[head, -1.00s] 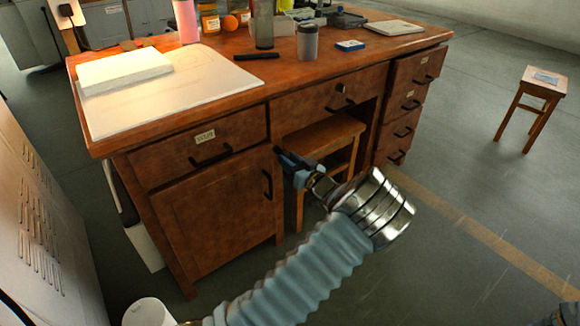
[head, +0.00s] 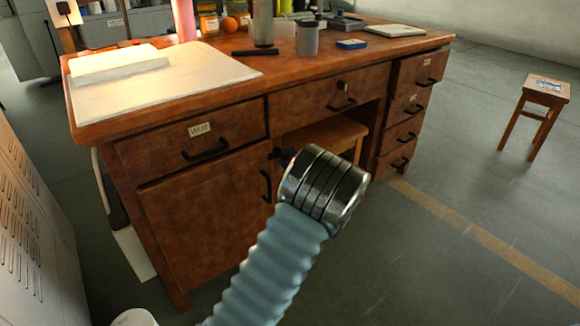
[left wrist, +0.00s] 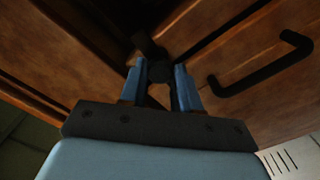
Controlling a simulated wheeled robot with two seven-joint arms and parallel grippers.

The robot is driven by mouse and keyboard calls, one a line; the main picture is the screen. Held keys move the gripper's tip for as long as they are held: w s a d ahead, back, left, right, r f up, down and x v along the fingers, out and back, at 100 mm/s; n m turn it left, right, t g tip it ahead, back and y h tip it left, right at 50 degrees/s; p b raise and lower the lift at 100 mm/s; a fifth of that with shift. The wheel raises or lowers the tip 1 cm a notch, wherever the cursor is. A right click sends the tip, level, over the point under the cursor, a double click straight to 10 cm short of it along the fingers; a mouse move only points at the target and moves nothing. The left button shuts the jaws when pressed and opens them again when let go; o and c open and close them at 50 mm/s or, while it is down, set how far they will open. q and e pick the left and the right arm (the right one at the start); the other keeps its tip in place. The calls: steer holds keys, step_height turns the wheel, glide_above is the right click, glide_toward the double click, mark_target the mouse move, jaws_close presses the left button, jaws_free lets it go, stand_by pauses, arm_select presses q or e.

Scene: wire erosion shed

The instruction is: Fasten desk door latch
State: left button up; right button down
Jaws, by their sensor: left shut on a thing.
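The wooden desk door (head: 205,230) is at the desk's left front, under a labelled drawer, and looks closed. Its black handle (head: 266,187) is near its right edge. In the left wrist view, a small dark latch piece (left wrist: 157,72) sits between the blue fingers of my left gripper (left wrist: 160,80), which is shut on it. In the head view my left gripper (head: 282,154) is at the door's upper right corner, mostly hidden behind my silver wrist. The latch's exact position is hidden there. My right gripper is not in view.
The desk top (head: 225,85) holds a white board, a book, a grey cup (head: 307,39) and several bottles. A stool (head: 335,133) stands in the knee space beside the gripper. Another stool (head: 545,90) is far right. A louvred cabinet (head: 25,220) is at left.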

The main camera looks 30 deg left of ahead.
arm_select(q)
steer(key=shift+f+n+b, duration=0.1)
steer(key=shift+n+b, duration=0.3)
steer(key=shift+n, duration=0.3)
steer(key=o, duration=1.1)
steer(key=shift+c, duration=0.2)
steer(key=p+v, duration=0.1)
steer(key=v, duration=1.3)
steer(key=shift+a, duration=0.15)
